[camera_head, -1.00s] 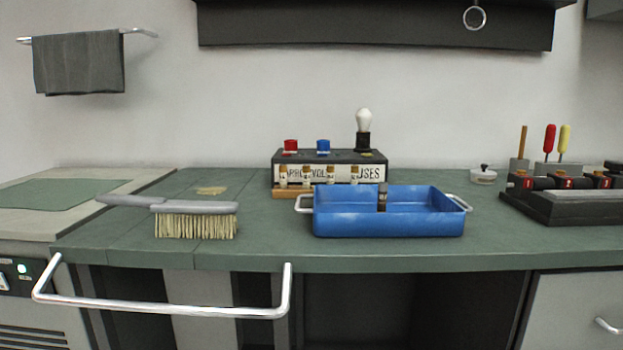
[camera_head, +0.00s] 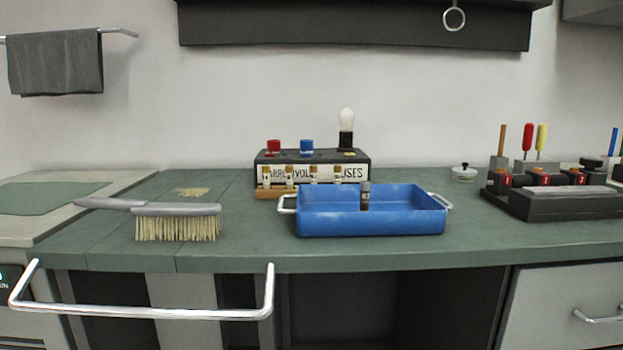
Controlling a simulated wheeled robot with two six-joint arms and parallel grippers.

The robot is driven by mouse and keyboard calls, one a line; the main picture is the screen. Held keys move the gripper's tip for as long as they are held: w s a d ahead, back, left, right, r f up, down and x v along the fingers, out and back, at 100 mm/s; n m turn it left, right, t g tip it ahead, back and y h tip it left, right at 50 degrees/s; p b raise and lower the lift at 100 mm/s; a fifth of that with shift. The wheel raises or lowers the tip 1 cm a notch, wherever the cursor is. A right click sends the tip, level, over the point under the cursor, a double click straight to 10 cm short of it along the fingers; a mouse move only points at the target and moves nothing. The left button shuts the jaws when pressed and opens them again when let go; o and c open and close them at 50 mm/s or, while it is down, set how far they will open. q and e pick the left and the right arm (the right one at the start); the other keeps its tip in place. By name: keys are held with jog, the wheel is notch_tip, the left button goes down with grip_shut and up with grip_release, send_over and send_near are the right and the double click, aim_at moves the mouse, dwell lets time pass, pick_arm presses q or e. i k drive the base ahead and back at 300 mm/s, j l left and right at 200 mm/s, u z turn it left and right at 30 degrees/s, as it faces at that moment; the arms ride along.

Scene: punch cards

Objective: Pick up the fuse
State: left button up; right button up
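Several small fuses with brass-coloured ends, one of them here (camera_head: 289,175), stand in a row in a low wooden rack (camera_head: 268,194). The rack is in front of a dark box (camera_head: 312,157) whose white label is partly hidden by the fuses and seems to end in "USES". The box carries a red knob, a blue knob and a white bulb. The blue tray (camera_head: 410,218) in front hides the right part of the rack. A small dark cylinder (camera_head: 365,198) with a grey top shows at the tray; I cannot tell what it is. Neither gripper is in view.
A grey-handled brush (camera_head: 178,222) lies at the counter's front left. A small lidded pot (camera_head: 464,173) and a dark block with red-marked parts (camera_head: 560,202) are to the right. The green counter (camera_head: 480,230) is clear between tray and block. A metal rail (camera_head: 150,314) runs below its front edge.

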aim_at(289, 170)
jog(key=j+z, duration=0.25)
jog(key=j, duration=0.5)
jog(key=k+j+z, duration=0.1)
jog(key=j+z, duration=0.15)
jog(key=j, duration=0.5)
